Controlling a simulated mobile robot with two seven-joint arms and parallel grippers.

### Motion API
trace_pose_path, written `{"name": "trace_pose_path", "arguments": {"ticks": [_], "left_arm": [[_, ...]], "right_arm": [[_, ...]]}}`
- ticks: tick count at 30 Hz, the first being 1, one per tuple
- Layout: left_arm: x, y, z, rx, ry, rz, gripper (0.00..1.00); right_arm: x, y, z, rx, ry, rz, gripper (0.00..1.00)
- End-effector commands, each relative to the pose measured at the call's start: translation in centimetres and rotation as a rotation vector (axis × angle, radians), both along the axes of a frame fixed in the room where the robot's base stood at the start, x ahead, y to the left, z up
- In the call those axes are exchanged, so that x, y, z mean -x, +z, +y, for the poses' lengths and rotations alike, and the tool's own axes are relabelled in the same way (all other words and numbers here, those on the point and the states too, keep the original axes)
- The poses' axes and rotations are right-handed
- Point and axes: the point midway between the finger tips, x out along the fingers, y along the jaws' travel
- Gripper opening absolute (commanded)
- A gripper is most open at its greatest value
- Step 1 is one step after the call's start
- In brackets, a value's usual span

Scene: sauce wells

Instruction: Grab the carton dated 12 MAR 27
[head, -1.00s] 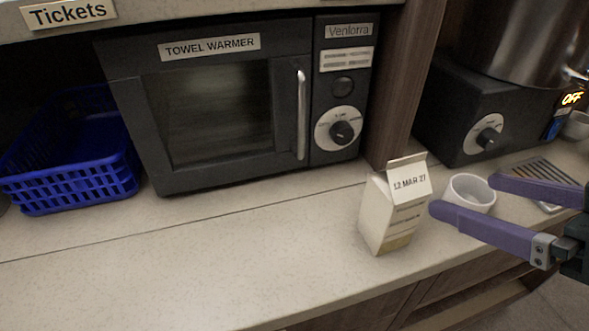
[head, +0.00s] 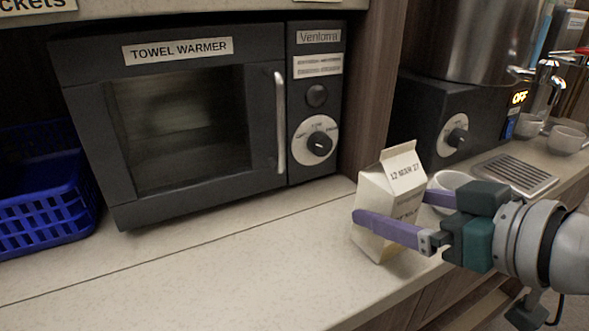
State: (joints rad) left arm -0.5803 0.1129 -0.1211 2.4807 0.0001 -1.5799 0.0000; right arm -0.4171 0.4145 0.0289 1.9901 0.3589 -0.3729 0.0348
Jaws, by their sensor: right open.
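A cream carton (head: 372,195) with a gabled top stands upright on the counter, right of the towel warmer. Its top flap carries a date that looks like 12 MAR 27; it read clearly as that in the earlier frame. My right gripper (head: 390,213) is open, with its purple fingers reaching left at the carton. One finger crosses in front of the carton's lower face; the other is partly hidden behind the carton's right side. I cannot tell whether either finger touches it. My left gripper is not in view.
A white cup (head: 447,181) stands just behind the gripper, close to the carton. The black towel warmer (head: 200,120) is behind left, a blue basket (head: 45,215) at far left. A drip tray (head: 515,174) and cups (head: 566,139) are right. The counter's front left (head: 230,275) is clear.

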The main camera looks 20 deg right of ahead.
Motion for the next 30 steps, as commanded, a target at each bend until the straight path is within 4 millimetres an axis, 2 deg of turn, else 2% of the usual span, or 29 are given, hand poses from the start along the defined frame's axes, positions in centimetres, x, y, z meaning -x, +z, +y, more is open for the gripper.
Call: {"name": "trace_pose_path", "arguments": {"ticks": [1,5,13,30], "left_arm": [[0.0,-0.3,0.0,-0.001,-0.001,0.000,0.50],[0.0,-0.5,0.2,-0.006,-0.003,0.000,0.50],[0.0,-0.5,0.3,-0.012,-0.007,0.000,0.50],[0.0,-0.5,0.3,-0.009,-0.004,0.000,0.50]], "right_arm": [[-0.8,-0.4,0.1,0.001,-0.001,-0.002,1.00],[-1.8,-0.8,0.2,0.002,0.000,0.000,1.00],[-1.9,-0.9,0.2,0.002,0.001,0.001,0.99],[-1.9,-0.8,0.2,0.003,0.001,0.001,0.35]]}}
